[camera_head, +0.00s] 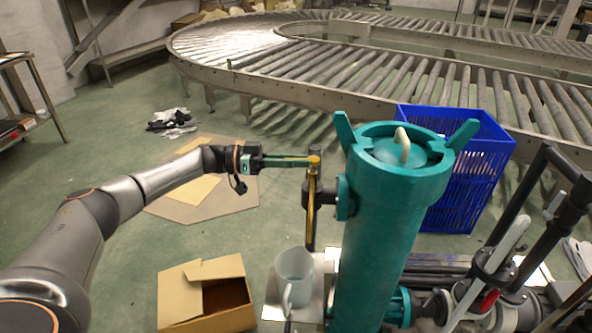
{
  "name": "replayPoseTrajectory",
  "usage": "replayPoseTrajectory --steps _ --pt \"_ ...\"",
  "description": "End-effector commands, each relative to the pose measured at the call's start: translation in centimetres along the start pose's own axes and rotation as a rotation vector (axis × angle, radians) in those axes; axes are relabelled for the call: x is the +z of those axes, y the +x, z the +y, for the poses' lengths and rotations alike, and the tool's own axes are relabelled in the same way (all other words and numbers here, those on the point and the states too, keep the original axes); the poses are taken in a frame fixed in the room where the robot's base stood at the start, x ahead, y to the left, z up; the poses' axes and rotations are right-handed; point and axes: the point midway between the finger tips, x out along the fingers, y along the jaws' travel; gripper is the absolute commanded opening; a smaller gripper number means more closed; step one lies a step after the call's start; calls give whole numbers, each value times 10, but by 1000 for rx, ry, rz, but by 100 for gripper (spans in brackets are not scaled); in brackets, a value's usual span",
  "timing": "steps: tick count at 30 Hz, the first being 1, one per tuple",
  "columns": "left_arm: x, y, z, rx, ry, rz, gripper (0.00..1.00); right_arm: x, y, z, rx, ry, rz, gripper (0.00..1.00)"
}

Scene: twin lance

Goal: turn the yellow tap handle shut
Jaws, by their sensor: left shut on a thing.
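The yellow tap handle (311,208) shows as a narrow yellow strip along a dark upright pipe, on the left side of a tall teal cylinder (386,235). Its yellow top end is at the fingertips of my left gripper (307,161). That gripper reaches in level from the left, with its long teal fingers shut on the handle. The fingers cover part of the handle's top. The dark pipe joins the cylinder through a short teal side fitting (345,197). My right gripper is not in view.
A grey-white jug (294,275) stands below the pipe, beside an open cardboard box (205,297). A blue crate (470,170) stands behind the cylinder. Dark pipes and valve parts (500,260) crowd the right. A roller conveyor (400,75) curves across the back. Green floor is open at left.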

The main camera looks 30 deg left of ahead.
Motion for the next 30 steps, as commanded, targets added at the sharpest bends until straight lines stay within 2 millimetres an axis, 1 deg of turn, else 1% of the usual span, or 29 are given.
replayPoseTrajectory --steps 1,3,10,21,22,27,30 --pt "0 7 0 19 2 6 0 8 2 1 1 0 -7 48" --pt "0 7 -1 36 2 1 0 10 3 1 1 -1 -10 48" --pt "-2 7 0 67 2 -4 0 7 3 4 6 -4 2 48" --pt "-3 8 0 73 2 -4 0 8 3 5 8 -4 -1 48" --pt "-3 8 0 73 2 -4 18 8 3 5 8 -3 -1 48" --pt "-3 8 1 73 3 -3 38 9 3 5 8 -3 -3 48" --pt "-3 8 0 72 2 -3 47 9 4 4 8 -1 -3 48"
